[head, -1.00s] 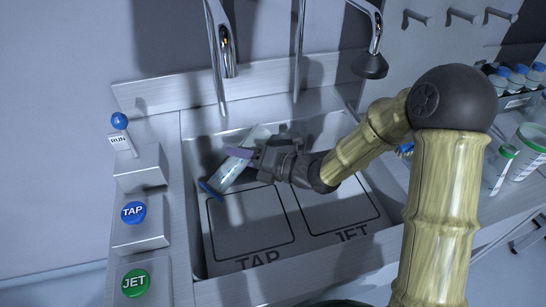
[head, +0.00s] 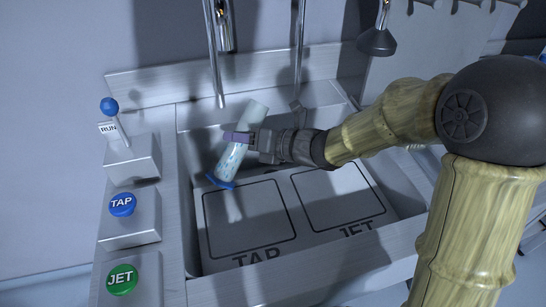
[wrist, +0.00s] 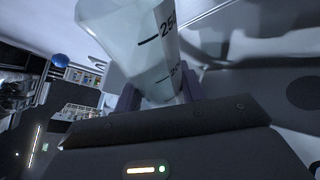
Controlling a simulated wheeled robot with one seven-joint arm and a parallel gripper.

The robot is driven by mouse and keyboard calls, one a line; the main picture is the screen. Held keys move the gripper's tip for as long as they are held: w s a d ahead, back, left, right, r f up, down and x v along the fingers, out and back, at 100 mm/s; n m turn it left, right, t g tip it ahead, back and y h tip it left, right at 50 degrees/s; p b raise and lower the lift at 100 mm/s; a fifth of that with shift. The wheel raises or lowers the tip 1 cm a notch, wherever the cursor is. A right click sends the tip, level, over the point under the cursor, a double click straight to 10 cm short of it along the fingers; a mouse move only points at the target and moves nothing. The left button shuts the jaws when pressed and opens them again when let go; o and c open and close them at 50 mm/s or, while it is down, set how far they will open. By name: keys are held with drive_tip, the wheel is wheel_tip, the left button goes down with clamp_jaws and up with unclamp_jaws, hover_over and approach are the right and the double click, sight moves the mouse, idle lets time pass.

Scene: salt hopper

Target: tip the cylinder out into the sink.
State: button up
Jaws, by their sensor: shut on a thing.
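The clear measuring cylinder (head: 253,115) has a blue base and printed marks. My gripper (head: 238,138) is shut around its middle from the right and holds it over the left part of the sink (head: 285,251). The cylinder leans, with its open end up and to the right and its blue base down and to the left. In the wrist view the cylinder (wrist: 135,45) stands large between the fingers, with a 250 mark near its mouth. I cannot tell how much is inside, or whether the base touches the sink floor.
Two floor panels in the sink are marked TAP and JET. Metal taps (head: 215,60) and a dark spray head (head: 376,41) hang above the back. On the left stand a RUN lever (head: 110,108), a blue TAP button (head: 122,204) and a green JET button (head: 122,279).

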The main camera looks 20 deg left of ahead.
drive_tip(key=shift+n+h+b, duration=0.3)
drive_tip(key=shift+n+b, duration=0.2)
drive_tip(key=shift+b, duration=0.2)
drive_tip(key=n+b, duration=0.1)
drive_tip(key=b, duration=0.1)
drive_tip(key=n+t+b, duration=0.1)
drive_tip(key=shift+s+a+r+t+h+b, duration=0.25)
drive_tip(key=shift+s+r+t+h+b, duration=0.05)
drive_tip(key=shift+s+r+h+b, duration=0.1)
drive_tip(key=n+b, duration=0.1)
drive_tip(key=b, duration=0.1)
drive_tip(key=f+n+h+b, duration=0.1)
drive_tip(key=b, duration=0.1)
drive_tip(key=shift+s+a+t, duration=0.1)
drive_tip(key=shift+s+t, duration=0.05)
drive_tip(key=shift+t, duration=0.25)
drive_tip(key=shift+s+n+t+b, duration=0.1)
drive_tip(key=shift+n+t+b, duration=0.35)
drive_tip(key=shift+b, duration=0.5)
drive_tip(key=shift+r+p, duration=0.1)
drive_tip(key=shift+p, duration=0.5)
drive_tip(key=shift+r+p, duration=0.15)
drive_tip(key=shift+p, duration=0.2)
